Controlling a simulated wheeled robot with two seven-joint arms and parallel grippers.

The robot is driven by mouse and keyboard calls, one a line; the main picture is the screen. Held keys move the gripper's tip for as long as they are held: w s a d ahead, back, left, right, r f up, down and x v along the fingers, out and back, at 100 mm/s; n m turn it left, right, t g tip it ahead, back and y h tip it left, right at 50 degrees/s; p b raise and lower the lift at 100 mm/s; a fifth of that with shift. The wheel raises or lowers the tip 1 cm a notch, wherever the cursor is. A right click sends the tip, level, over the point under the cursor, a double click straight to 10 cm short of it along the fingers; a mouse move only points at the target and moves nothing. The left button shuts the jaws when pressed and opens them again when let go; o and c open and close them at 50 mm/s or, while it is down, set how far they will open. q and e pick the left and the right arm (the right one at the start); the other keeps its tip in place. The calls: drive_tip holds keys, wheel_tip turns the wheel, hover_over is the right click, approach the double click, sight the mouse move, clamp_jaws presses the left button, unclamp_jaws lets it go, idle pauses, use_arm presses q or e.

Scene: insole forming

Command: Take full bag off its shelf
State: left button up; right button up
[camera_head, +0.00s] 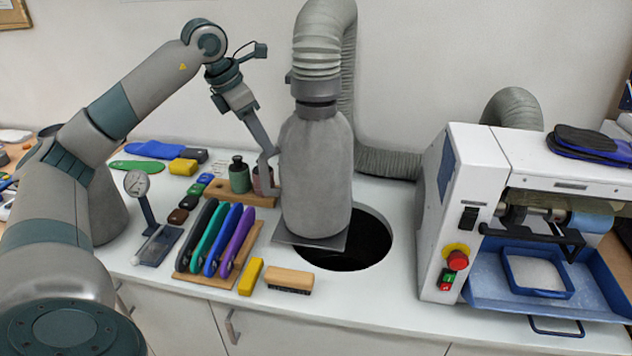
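The full bag (316,170) is a grey, bulging cylinder. It stands upright on a thin grey shelf plate (292,239) at the edge of a round dark hole in the counter. Its top meets the collar (314,88) of a ribbed grey hose. My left gripper (268,165) reaches down from the upper left to the bag's left side. One bent finger shows at the bag's edge, seemingly at or very near it. The other finger cannot be made out, so its grip is unclear. My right gripper is not in view.
A white grinding machine (448,215) stands to the right. The hole (368,240) opens beside the plate.

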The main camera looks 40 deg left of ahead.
use_arm(q)
drive_tip(key=shift+w+d+f+p, duration=0.15)
drive_tip(key=shift+w+f+p, duration=0.05)
drive_tip(key=shift+f+p, duration=0.3)
drive_tip(key=p+x, duration=0.1)
drive_tip(key=x, duration=0.2)
drive_tip(key=shift+w+d+f+p, duration=0.15)
drive_tip(key=shift+w+f+p, duration=0.05)
drive_tip(key=shift+f+p, duration=0.15)
drive_tip(key=shift+w+f, duration=0.1)
drive_tip(key=shift+f, duration=0.05)
clamp_jaws()
idle(1.2)
